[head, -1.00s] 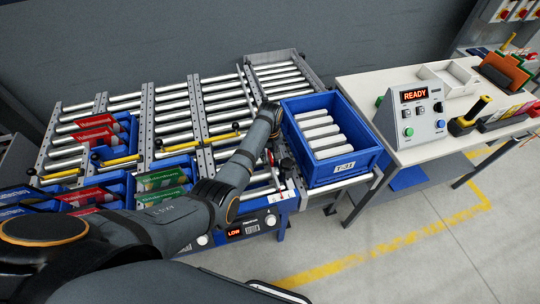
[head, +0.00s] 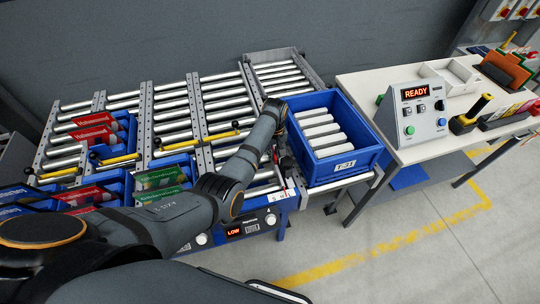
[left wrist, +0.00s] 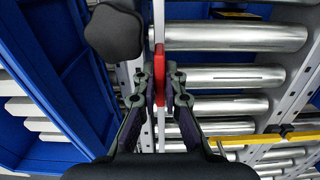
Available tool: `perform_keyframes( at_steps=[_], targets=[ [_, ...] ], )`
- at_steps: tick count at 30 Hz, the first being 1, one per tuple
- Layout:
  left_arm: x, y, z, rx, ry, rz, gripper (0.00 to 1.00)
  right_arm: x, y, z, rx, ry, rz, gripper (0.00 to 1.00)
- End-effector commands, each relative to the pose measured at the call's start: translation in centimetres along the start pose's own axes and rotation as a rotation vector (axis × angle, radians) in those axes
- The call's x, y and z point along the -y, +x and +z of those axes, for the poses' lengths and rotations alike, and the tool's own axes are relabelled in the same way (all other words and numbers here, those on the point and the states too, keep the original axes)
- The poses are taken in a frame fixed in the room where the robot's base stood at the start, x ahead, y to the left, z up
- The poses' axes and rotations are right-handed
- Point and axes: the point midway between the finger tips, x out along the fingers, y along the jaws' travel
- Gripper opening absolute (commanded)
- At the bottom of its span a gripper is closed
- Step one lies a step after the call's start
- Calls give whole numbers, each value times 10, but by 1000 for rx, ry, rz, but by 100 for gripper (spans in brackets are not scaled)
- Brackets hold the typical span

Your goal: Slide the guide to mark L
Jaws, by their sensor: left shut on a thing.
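The guide shows in the left wrist view as a thin pale bar with a red grip (left wrist: 160,62) and runs along the rollers. My left gripper (left wrist: 162,88) is shut on the red grip, one finger on each side. A dark lobed knob (left wrist: 114,32) stands just left of the guide. In the head view my left gripper (head: 277,154) reaches down at the right-hand roller lane, and my forearm hides much of the guide. A small white scale plate (head: 271,220) is on the front edge below; its letters are too small to read, so mark L cannot be told. My right gripper is not in view.
A blue bin (head: 376,158) stands close to the right of the guide. Yellow bars (head: 120,160) with black ends cross the lanes to the left, near smaller blue bins holding red and green packs. A control box (head: 415,119) reading READY stands on the right table.

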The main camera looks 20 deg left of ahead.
Motion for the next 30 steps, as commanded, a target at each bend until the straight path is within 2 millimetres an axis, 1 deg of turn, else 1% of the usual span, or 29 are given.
perform_keyframes(
  at_steps=[1,3,10,11,15,23,25,28,30],
  targets=[
    [-10,2,0,-1,2,6,0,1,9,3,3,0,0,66],
    [-16,1,0,0,3,5,0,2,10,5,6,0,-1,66],
    [-16,-2,0,-1,2,7,0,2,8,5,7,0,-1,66],
    [-16,-2,0,-1,2,7,13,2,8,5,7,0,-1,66],
    [-15,-2,0,-1,2,5,32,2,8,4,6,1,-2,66],
    [-14,-1,0,-1,1,3,32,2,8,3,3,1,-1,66],
    [-14,-4,0,-2,1,4,32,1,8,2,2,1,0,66],
    [-15,-17,-1,-3,1,5,32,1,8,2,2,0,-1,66],
    [-15,-32,0,-4,1,6,32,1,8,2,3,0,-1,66]
  ],
)
